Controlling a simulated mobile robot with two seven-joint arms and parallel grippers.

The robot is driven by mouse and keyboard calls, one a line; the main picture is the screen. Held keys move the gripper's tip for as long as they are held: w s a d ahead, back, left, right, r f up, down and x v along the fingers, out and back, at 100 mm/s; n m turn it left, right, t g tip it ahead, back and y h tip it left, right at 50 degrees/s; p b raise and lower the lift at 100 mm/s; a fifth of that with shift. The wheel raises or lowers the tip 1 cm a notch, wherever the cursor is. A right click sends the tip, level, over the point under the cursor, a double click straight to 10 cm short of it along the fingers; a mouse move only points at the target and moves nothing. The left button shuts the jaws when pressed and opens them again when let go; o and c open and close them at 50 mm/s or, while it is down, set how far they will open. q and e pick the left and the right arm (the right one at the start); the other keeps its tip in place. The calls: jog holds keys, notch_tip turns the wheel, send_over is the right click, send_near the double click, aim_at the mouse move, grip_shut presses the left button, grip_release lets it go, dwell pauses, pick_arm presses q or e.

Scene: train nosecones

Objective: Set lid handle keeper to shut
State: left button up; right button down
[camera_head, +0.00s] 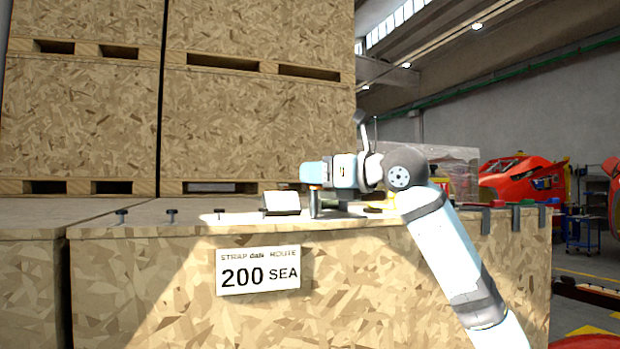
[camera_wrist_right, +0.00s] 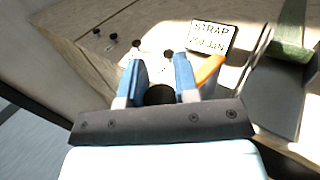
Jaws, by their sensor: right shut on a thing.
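My right gripper (camera_head: 312,174) is low over the front edge of the wooden crate's lid (camera_head: 190,212). Its blue fingers, also in the right wrist view (camera_wrist_right: 160,78), are shut on a grey upright post (camera_head: 314,205). In the wrist view, a dark round knob (camera_wrist_right: 160,95) shows between the fingers, probably the post's top. I cannot tell for certain whether this post is the lid handle keeper; the gripper hides part of it, and whether it is turned shut does not show. My left gripper is not in view.
Several dark pegs (camera_head: 171,215) stand along the lid's edge, left of the gripper. A small tilted sign (camera_head: 282,202) stands beside it. A placard (camera_head: 258,271) is on the crate's front. Dark clips (camera_head: 486,219) hang at the right edge. Stacked crates (camera_head: 255,125) rise behind.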

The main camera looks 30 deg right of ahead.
jog(key=shift+s+d+n+g+y, duration=0.25)
jog(key=shift+d+n+g+y, duration=0.4)
jog(key=shift+n+g+y, duration=0.4)
jog(key=shift+s+d+n+g+y, duration=0.2)
jog(key=shift+d+n+g+y, duration=0.55)
jog(key=shift+y, duration=0.6)
jog(key=shift+a, duration=0.15)
jog(key=c, duration=0.9)
grip_release()
jog(key=b+v, duration=0.3)
jog(key=v, duration=1.1)
jog(key=shift+a+f, duration=0.1)
jog(key=shift+f, duration=0.1)
